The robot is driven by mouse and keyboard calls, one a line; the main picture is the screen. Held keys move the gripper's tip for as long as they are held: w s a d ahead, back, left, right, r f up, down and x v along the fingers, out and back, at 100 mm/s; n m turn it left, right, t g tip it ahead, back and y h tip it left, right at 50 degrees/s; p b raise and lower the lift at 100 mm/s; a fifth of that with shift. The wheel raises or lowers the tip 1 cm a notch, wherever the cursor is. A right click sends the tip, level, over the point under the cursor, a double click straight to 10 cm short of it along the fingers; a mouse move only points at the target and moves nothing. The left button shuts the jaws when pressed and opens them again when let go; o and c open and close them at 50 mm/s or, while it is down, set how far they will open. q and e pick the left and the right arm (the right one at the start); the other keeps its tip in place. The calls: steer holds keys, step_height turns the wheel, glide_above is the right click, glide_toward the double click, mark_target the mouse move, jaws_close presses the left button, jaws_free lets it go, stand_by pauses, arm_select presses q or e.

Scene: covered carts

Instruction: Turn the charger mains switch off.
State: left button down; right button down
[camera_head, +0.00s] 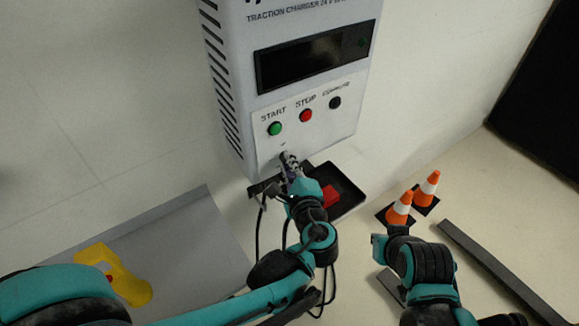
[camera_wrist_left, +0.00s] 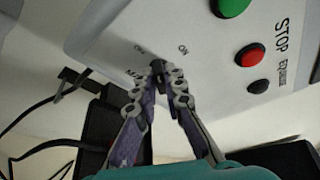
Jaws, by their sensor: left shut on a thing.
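The traction charger (camera_head: 300,110) is a white box on the wall with a dark display and a row of buttons. Its mains switch is a small black knob (camera_wrist_left: 157,68) low on the front panel, between printed position marks, one reading ON. My left gripper (camera_head: 288,160) is at the panel's lower edge, below the green start button (camera_head: 275,129). In the left wrist view its fingertips (camera_wrist_left: 160,75) are closed around the knob, hiding much of it; its exact angle is unclear. My right arm (camera_head: 425,262) is at the lower right; its fingers do not show clearly.
The red stop button (camera_head: 306,115) and a black button (camera_head: 335,103) are close to the switch. Below the charger is a black tray (camera_head: 345,190) with a red item. Two orange cones (camera_head: 399,208) (camera_head: 428,188) stand right; a yellow object (camera_head: 125,279) lies left.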

arm_select(q)
steer(key=shift+a+f+n+t+b, duration=0.1)
steer(key=shift+n+t+b, duration=0.45)
steer(key=shift+n+b, duration=0.5)
steer(key=shift+f+n+t+b, duration=0.1)
steer(key=shift+n+t+b, duration=0.55)
steer(key=shift+n, duration=0.6)
steer(key=c, duration=1.9)
jaws_free()
steer(key=o, duration=0.3)
steer(key=shift+w, duration=0.15)
